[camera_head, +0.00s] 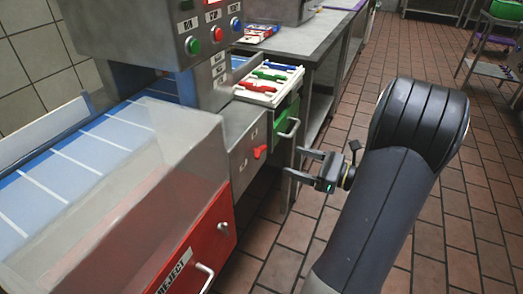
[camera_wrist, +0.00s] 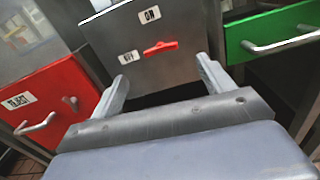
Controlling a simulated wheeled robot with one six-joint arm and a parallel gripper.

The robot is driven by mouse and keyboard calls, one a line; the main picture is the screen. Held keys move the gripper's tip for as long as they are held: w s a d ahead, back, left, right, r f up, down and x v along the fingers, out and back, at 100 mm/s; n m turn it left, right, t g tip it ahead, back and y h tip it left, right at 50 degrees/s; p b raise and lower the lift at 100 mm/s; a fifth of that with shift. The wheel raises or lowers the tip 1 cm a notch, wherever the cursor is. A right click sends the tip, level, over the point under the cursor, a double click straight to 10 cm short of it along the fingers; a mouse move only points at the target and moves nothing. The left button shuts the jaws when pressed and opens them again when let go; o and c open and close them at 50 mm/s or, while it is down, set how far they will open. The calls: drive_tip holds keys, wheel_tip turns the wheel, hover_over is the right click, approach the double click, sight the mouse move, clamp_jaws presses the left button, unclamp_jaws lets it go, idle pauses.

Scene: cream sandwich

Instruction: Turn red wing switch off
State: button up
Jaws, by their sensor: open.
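The red wing switch (camera_head: 260,151) is on the grey front panel below the machine's post. In the wrist view the red switch (camera_wrist: 160,47) lies nearly level, with the ON label (camera_wrist: 149,14) above it and the OFF label (camera_wrist: 129,57) to its left. Its left end is near the OFF label; I cannot tell which end is the pointer. My gripper (camera_head: 300,163) is open and empty, to the right of the panel and apart from the switch. In the wrist view my gripper's fingers (camera_wrist: 163,70) are spread, with the switch between and beyond their tips.
A red REJECT drawer (camera_wrist: 45,100) is left of the panel, and a green drawer (camera_wrist: 275,32) with a handle is right. Above is a control box (camera_head: 150,30) with green, red and blue buttons. A white tray (camera_head: 268,84) holds coloured items.

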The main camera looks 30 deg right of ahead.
sight(259, 150)
drive_tip(key=b+x, duration=0.1)
drive_tip(key=x, duration=0.8)
drive_tip(key=shift+w+a+b, duration=0.1)
drive_tip(key=shift+b, duration=0.2)
drive_tip(key=shift+c, duration=0.4)
